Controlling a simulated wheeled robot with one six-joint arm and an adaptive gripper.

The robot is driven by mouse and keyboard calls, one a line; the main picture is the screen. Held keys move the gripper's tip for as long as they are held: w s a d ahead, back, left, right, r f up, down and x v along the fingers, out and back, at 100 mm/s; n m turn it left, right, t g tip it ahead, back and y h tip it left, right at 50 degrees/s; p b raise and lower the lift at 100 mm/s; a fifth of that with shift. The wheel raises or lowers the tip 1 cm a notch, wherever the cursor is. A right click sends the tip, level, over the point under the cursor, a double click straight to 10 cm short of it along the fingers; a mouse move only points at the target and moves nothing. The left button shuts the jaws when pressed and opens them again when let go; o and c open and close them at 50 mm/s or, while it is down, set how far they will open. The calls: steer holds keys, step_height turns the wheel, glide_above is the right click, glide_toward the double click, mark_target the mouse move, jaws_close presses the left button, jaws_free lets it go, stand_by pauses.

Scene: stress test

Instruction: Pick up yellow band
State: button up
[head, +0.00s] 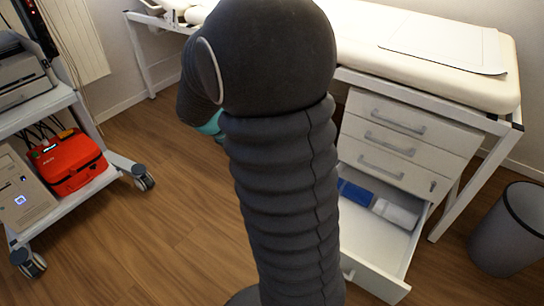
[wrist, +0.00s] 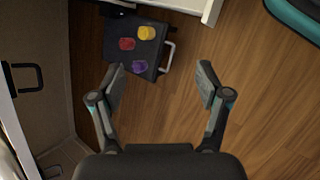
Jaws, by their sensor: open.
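The yellow band (wrist: 147,33) is a small yellow coil in the wrist view. It lies on the dark top of a small stand or case (wrist: 135,52), near the top of the picture. A red band (wrist: 127,44) lies to its left and a purple band (wrist: 139,67) below it. My gripper (wrist: 160,75) is open and empty, its two fingers spread wide over the wood floor. The yellow band lies beyond the fingertips, toward the top. In the head view my arm fills the middle, and neither the band nor my gripper's fingers show.
A metal handle (wrist: 168,57) sticks out from the dark stand. In the head view, an open drawer (head: 375,235) juts from the white cabinet under the examination couch (head: 430,45). A cart (head: 60,205) carries a red case (head: 68,163). A grey bin (head: 508,230) stands right.

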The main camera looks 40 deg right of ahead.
steer(key=w+d+f+n+h+b, duration=0.1)
steer(key=w+d+f+n+h, duration=0.25)
steer(key=f, duration=0.75)
steer(key=w+d+f+n+h, duration=0.15)
steer(key=d+f+n, duration=0.25)
steer(key=d+f, duration=0.5)
steer(key=w+d+f+n+h+b, duration=0.1)
steer(key=w+d+f+n, duration=0.25)
steer(key=f, duration=0.95)
steer(key=shift+g, duration=0.3)
steer(key=x, duration=0.7)
steer(key=shift+w+d+r, duration=0.1)
steer(key=shift+w, duration=0.1)
steer(key=shift+w+r+b+x, duration=0.1)
steer(key=shift+b+x, duration=0.05)
steer(key=shift+x, duration=1.4)
steer(key=shift+w+r+b+x, duration=0.1)
steer(key=shift+r+b+x, duration=0.05)
steer(key=shift+x, duration=1.45)
steer(key=shift+c, duration=0.2)
steer(key=c, duration=1.1)
